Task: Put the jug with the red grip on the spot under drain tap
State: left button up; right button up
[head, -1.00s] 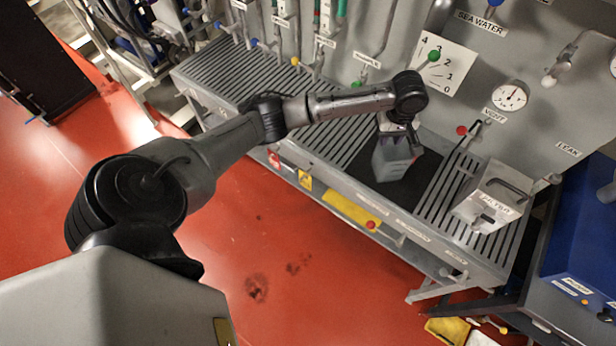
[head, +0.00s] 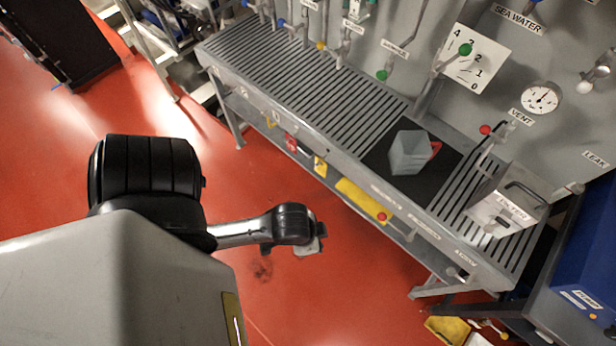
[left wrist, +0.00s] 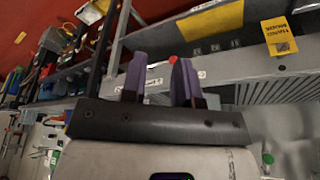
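The jug (head: 408,152) is grey with a red grip (head: 435,150) on its right side. It stands on a black mat (head: 437,190) on the slatted bench in the head view, with nothing holding it. My left gripper (head: 320,238) is in front of the bench, over the red floor, well apart from the jug. In the left wrist view its two purple fingers (left wrist: 160,72) are spread with nothing between them. The jug does not show clearly in that view. I cannot read which tap is the drain tap. My right gripper is not in view.
The slatted bench (head: 300,75) runs along a grey panel with taps, labels and a gauge (head: 541,98). A green-knobbed lever (head: 465,49) rises behind the jug. A grey filter box (head: 508,200) stands right of the mat. The slats left of the mat look clear.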

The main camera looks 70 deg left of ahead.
pick_arm(q)
jog(key=shift+s+a+r, duration=0.25)
jog(key=shift+s+a, duration=0.05)
jog(key=shift+s, duration=0.35)
